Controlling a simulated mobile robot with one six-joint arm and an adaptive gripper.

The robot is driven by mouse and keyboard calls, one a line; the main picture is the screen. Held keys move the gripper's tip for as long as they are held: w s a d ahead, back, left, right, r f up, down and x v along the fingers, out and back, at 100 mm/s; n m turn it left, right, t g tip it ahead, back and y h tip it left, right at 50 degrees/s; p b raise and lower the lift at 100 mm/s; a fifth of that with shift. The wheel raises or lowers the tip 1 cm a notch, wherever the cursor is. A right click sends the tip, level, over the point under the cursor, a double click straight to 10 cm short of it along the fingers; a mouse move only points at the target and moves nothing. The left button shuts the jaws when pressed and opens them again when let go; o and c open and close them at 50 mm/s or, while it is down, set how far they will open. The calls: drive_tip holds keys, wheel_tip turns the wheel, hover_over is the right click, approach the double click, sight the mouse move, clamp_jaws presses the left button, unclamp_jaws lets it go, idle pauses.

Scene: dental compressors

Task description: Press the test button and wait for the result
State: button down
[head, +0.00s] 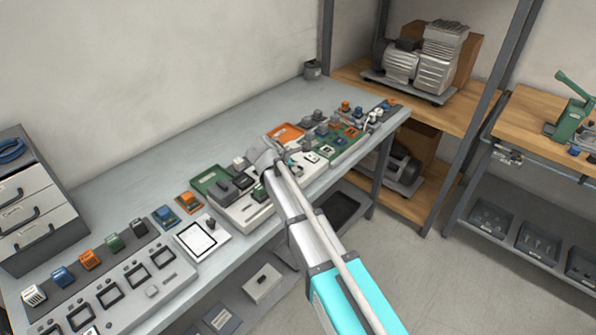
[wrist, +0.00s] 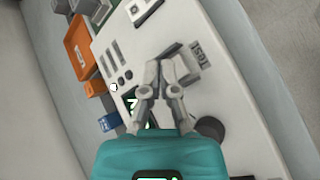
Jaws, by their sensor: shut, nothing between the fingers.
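My gripper (wrist: 166,64) is over this panel, fingers together and empty, with the tips just left of the label. The test button cannot be made out; the fingers may hide it. I cannot tell whether the tips touch the panel. Green lit marks (wrist: 132,104) show beside the left finger, partly covered. In the head view my gripper (head: 264,152) is over the bench, and my arm hides part of the panel (head: 312,168).
An orange tray (head: 287,134) lies behind the gripper on the grey bench (head: 150,157). Small coloured parts crowd the bench's front side, with a panel of square frames (head: 125,290) at left. A compressor (head: 420,65) stands on a wooden shelf.

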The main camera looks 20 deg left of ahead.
sight(294, 170)
drive_tip(key=shift+f, duration=0.1)
drive_tip(key=shift+w+f+b, duration=0.15)
drive_tip(key=shift+f+b, duration=0.15)
drive_tip(key=shift+b, duration=0.1)
drive_tip(key=shift+f+b, duration=0.5)
idle(1.0)
drive_tip(key=shift+r, duration=0.15)
drive_tip(key=shift+r+p, duration=0.8)
drive_tip(key=shift+p, duration=0.15)
drive_tip(key=shift+r, duration=0.1)
drive_tip(key=shift+r+p, duration=2.4)
drive_tip(key=shift+p, duration=0.1)
